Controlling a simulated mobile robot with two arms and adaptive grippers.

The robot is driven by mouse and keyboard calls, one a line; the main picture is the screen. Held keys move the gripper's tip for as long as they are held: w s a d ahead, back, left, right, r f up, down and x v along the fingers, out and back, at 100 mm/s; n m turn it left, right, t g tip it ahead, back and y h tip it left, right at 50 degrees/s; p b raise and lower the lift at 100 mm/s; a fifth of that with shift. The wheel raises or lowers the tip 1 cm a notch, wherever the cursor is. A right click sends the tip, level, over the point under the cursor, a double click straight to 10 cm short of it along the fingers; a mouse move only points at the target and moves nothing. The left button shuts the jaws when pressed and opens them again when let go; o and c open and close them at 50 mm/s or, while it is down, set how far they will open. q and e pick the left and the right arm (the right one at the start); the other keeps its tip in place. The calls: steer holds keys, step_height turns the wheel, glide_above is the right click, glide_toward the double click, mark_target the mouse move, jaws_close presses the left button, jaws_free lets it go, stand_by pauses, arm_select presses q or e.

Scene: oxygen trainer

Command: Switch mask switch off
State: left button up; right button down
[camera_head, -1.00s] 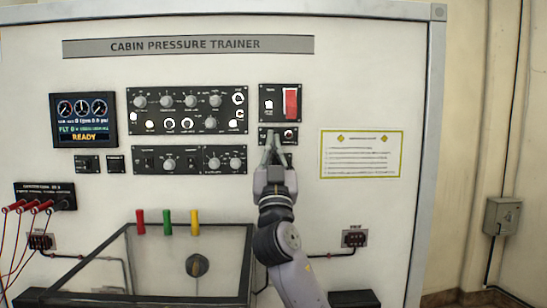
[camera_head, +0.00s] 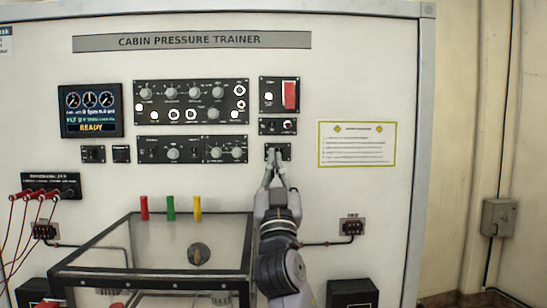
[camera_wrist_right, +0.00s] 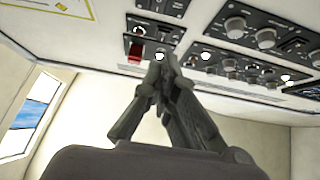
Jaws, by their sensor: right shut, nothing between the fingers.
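My right gripper (camera_head: 277,156) is shut and empty. Its fingertips are in front of a small black switch panel (camera_head: 285,148) and partly cover it; I cannot tell whether they touch. Above it are a narrow black panel (camera_head: 278,126) with small controls and a panel with a red switch cover (camera_head: 290,95). The labels are too small to read, so I cannot tell which holds the mask switch. In the right wrist view the fingers (camera_wrist_right: 166,55) point up at the panels, beside the red cover (camera_wrist_right: 135,52). My left gripper is not in view.
Knob panels (camera_head: 190,102) and a lit display (camera_head: 90,111) are to the left. A clear-topped box (camera_head: 150,255) juts out below, left of my right arm. Red plugs with cables (camera_head: 40,193) are at far left. A notice (camera_head: 357,144) is on the right.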

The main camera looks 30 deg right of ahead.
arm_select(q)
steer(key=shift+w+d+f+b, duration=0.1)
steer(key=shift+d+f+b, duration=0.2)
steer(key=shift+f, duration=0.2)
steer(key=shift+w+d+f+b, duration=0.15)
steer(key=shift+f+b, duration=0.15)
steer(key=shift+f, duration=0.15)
arm_select(e)
steer(key=v, duration=0.4)
steer(key=shift+a+r, duration=0.1)
steer(key=shift+a, duration=0.05)
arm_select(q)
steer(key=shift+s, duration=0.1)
